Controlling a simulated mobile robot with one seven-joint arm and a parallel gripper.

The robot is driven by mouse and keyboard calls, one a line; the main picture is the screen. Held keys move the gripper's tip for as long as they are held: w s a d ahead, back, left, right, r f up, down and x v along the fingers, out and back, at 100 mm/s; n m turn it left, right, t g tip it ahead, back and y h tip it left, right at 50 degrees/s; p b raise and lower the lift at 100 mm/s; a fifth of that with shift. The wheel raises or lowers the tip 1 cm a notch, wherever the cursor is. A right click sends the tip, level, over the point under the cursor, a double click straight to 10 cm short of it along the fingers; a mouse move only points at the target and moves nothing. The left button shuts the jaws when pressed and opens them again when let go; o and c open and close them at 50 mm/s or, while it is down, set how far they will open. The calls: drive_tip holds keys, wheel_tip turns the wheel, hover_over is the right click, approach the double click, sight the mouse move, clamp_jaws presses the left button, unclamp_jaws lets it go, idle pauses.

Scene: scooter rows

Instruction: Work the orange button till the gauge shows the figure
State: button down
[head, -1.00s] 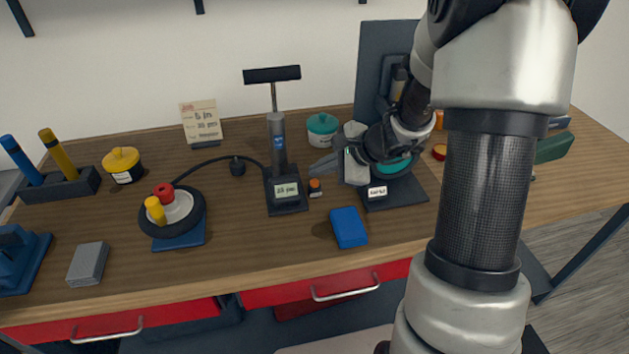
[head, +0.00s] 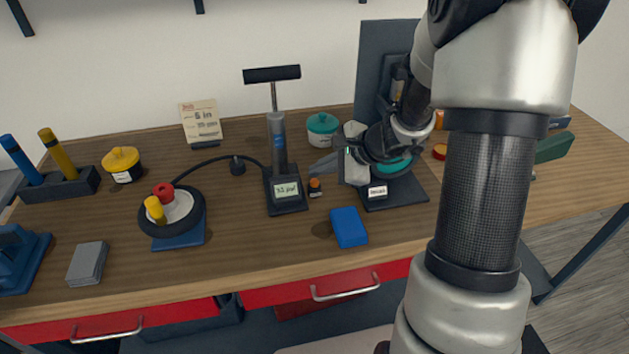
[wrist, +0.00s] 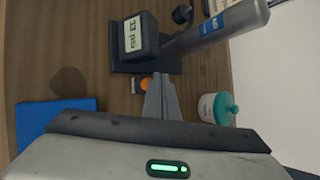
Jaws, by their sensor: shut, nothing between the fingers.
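The orange button (head: 314,183) sits on a small dark base beside the pump. The gauge (head: 287,190) is a pale display at the foot of the upright grey pump (head: 277,140). In the wrist view the gauge (wrist: 132,35) is turned sideways and seems to read 33 psi. My gripper (head: 318,168) is shut and empty, its tips just behind and above the button. In the wrist view the tips (wrist: 160,80) lie close beside the button; I cannot tell whether they touch.
A card with small, blurred psi writing (head: 201,121) stands at the back. A hose runs from the pump toward a wheel (head: 172,210) on a blue block. A blue box (head: 348,227) lies in front of the button, and a teal-lidded jar (head: 322,129) stands behind it.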

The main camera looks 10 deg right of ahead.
drive_tip(key=shift+f+b, duration=0.4)
drive_tip(key=shift+b, duration=0.05)
drive_tip(key=shift+f+b, duration=0.45)
drive_tip(key=shift+b, duration=0.1)
idle(0.6)
drive_tip(key=shift+r, duration=0.15)
idle(1.3)
drive_tip(key=shift+r+p, duration=0.6)
drive_tip(key=shift+r, duration=0.15)
wheel_tip(320, 180, up, 5)
drive_tip(key=p, duration=0.3)
drive_tip(key=shift+p, duration=0.3)
drive_tip(key=shift+r, duration=0.1)
